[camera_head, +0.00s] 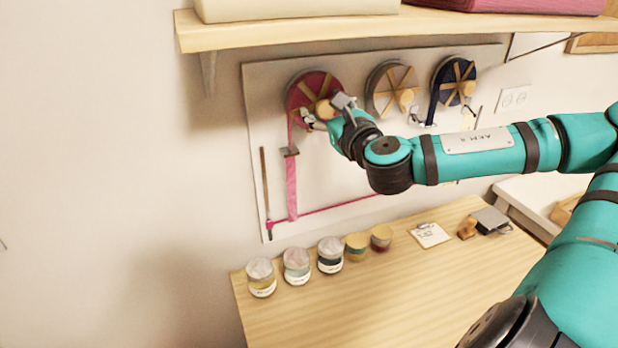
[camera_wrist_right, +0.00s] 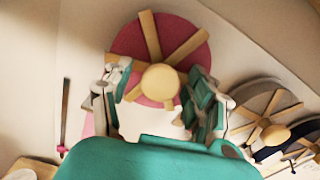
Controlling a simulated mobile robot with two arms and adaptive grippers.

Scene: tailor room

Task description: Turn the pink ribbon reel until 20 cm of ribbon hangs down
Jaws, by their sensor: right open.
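The pink ribbon reel (camera_head: 301,89) is mounted at the left of the wall board, with wooden spokes and a round wooden knob (camera_wrist_right: 160,82). It also shows in the right wrist view (camera_wrist_right: 186,35). Pink ribbon (camera_head: 291,188) hangs from its left side, through a small dark guide (camera_head: 290,152), down to about a pink line on the board. My right gripper (camera_head: 328,108) is at the reel's lower right. In the right wrist view its open fingers (camera_wrist_right: 160,90) stand either side of the knob; I cannot tell whether they touch it. My left gripper is not in view.
A grey reel (camera_head: 379,98) and a dark blue reel (camera_head: 441,78) hang to the right. A wooden shelf (camera_head: 290,34) juts out above. Several jars (camera_head: 296,266) stand on the wooden table (camera_head: 350,300) below. A thin wooden stick (camera_head: 265,185) is on the board's left side.

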